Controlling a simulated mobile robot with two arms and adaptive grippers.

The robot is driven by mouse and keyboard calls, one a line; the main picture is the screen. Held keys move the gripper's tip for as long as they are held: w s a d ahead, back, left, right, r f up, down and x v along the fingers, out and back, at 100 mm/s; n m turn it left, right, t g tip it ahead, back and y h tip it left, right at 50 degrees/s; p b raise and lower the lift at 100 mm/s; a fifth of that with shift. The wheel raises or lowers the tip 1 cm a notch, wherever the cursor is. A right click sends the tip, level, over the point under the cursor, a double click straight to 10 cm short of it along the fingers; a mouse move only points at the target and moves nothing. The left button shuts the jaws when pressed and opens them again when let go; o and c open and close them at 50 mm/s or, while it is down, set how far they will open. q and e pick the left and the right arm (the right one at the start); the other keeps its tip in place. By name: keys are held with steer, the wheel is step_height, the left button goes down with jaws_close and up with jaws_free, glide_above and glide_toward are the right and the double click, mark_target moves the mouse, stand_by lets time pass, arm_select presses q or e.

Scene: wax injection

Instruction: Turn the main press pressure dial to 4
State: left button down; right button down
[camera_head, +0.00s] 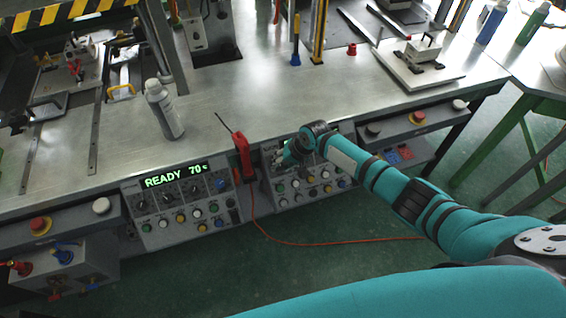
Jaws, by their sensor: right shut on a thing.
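My right gripper (281,161) reaches down to the upper left part of the right control panel (318,197). It is shut on a dial there, and the fingers and wrist hide the dial, so its setting cannot be read. Several knobs and coloured buttons show on this panel below the gripper. The left control panel (185,204) has a lit display (174,176) reading "READY 70" and a row of dark dials with coloured buttons below. The dial markings are too small to read. My left gripper is not in view.
A red tool (242,156) with an orange cable stands between the panels, close left of my gripper. A grey bottle (164,109) stands on the metal bench (262,98). Red emergency buttons (40,225) (417,117) sit at both ends of the bench front.

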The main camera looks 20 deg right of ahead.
steer(key=shift+f, duration=0.1)
stand_by(0.3)
steer(key=c, duration=1)
jaws_free()
steer(key=v, duration=1.2)
